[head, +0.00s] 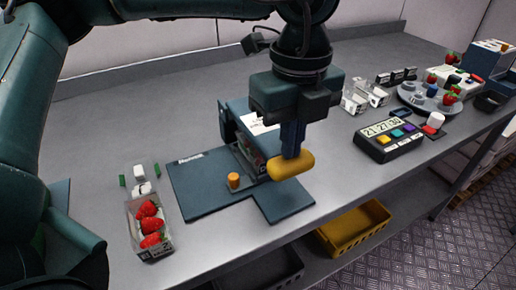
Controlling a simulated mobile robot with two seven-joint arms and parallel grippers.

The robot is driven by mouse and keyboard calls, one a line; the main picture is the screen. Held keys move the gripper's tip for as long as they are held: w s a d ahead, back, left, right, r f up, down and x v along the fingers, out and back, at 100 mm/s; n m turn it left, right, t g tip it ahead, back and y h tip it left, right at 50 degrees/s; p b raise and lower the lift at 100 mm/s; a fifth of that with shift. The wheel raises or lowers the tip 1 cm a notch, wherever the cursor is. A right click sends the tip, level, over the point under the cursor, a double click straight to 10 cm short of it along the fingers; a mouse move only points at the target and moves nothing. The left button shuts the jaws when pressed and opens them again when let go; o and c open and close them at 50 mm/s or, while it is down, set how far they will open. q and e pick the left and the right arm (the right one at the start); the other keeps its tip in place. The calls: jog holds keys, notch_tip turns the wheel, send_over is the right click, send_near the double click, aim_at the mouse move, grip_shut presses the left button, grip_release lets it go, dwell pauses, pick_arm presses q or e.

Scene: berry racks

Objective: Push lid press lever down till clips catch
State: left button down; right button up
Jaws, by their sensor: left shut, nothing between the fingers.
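The lid press has a flat dark blue base (205,190) and an upright blue housing (238,108) on the table. Its lever ends in a thick yellow handle (300,166), low over the front right part of the base. My left gripper (292,153) points down with its fingers closed and empty. The fingertips are at the top of the yellow handle; whether they touch it I cannot tell. A clear box (246,160) partly shows in the press, behind the lever and gripper. Its lid and clips are too hidden to judge. My right gripper is not in view.
An orange knob (234,180) stands on the base. An open punnet of strawberries (150,228) stands at left. A timer box (389,136), empty clear punnets (362,96) and a round tray (431,100) are at right. A yellow crate (353,230) sits below the table.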

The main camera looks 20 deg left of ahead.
pick_arm(q)
jog(key=shift+r+p, duration=0.4)
jog(key=shift+r, duration=0.25)
notch_tip(320, 180, up, 8)
jog(key=p, duration=0.3)
jog(key=shift+f+p, duration=0.15)
jog(key=shift+p, duration=0.2)
